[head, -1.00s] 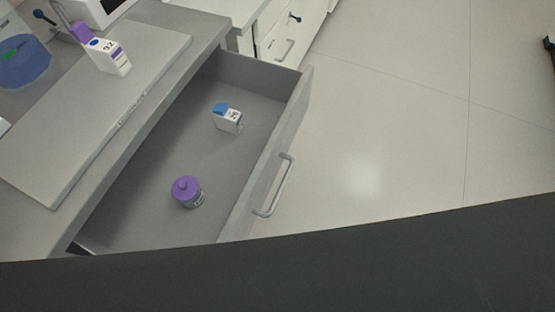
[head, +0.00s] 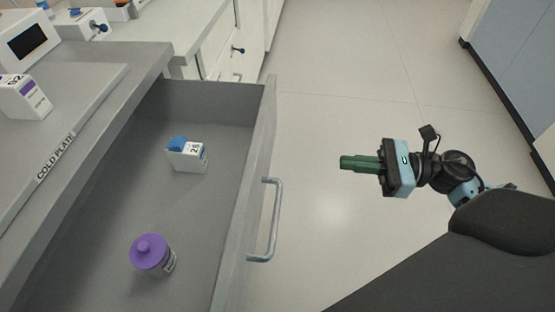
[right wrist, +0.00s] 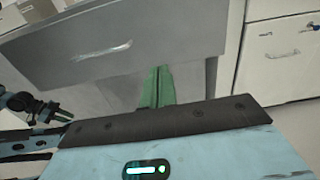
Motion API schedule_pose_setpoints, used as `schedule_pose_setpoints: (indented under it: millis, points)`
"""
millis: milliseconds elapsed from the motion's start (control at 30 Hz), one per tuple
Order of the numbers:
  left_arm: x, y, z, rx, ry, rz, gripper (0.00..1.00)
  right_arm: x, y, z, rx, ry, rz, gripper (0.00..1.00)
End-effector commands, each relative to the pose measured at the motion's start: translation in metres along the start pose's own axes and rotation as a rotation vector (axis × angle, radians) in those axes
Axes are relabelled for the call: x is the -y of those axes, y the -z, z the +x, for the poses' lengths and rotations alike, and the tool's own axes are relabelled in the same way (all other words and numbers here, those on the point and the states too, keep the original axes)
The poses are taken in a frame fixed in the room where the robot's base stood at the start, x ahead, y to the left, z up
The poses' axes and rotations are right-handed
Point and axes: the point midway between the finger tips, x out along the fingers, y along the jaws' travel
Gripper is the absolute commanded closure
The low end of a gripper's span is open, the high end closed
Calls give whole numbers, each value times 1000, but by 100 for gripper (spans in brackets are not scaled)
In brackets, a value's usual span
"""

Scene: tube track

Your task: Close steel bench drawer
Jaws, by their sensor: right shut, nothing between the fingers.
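The steel bench drawer (head: 262,135) is pulled out of the grey bench in the head view, with its bar handle (head: 276,220) on the outer front. Its front panel (right wrist: 150,40) and handle (right wrist: 100,52) also show in the right wrist view. My right gripper (head: 343,162) is shut and empty, apart from the drawer, in the open space to the right of the handle. Its green fingers (right wrist: 157,85) point toward the drawer front in the right wrist view. My left gripper (right wrist: 48,112) shows small at the left of that view; its jaw state is unclear.
Inside the drawer are a purple-lidded jar (head: 152,255) and a white box with a blue top (head: 187,155). A cold plate (head: 75,120) and a white carton (head: 25,97) are on the bench. White cabinets (head: 225,65) stand beyond. The floor (head: 340,80) to the right is clear.

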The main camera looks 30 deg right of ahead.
Motion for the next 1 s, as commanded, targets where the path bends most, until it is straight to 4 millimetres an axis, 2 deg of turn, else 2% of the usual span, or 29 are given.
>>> schedule_pose_setpoints:
  millis: [167,267,800,1000]
  points:
    - [0,2,0,-3,0,-1,68,0,-1,6,2,1,3,100]
    - [-1,2,-1,-3,0,-2,68,0,-1,16,4,0,4,100]
    - [-5,-1,-9,6,-6,-6,68,0,-2,112,6,2,7,100]
    - [-6,1,-10,4,-6,-5,68,0,-2,134,5,3,8,100]
